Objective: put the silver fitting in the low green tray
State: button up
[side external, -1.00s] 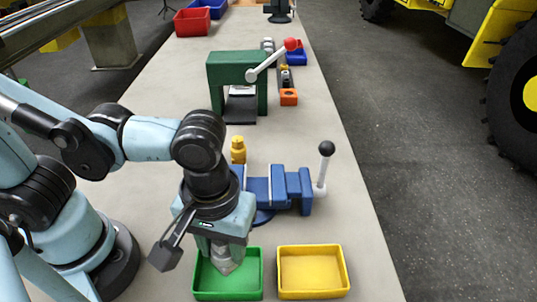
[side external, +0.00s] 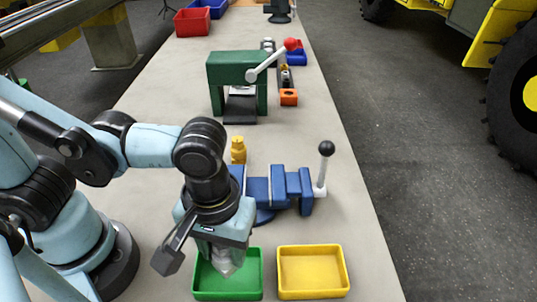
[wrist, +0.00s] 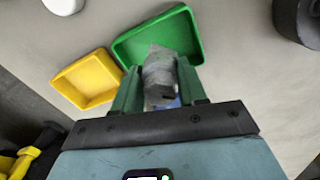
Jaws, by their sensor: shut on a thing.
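The silver fitting (wrist: 159,78) is held between the fingers of my gripper (wrist: 160,92), which is shut on it. In the side view my gripper (side external: 222,262) points down with the fitting (side external: 224,264) at its tip, over the low green tray (side external: 205,285). The green tray's far part also shows in the wrist view (wrist: 195,35), beyond the fitting. The tray looks empty where it is visible; part of its floor is hidden by the gripper and fitting. I cannot tell the exact height of the fitting over the tray floor.
A yellow tray (side external: 313,272) stands just right of the green one. A blue vise (side external: 275,188) with a black-knobbed lever and a brass-yellow fitting (side external: 238,150) stand behind. Farther back are a green press (side external: 238,82) and an orange block (side external: 289,97).

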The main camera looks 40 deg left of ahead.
jog(key=shift+f, duration=0.45)
dwell(0.7)
jog(key=shift+f, duration=0.35)
jog(key=shift+f, duration=0.9)
jog(key=o, duration=1.1)
jog(key=shift+r, duration=4.55)
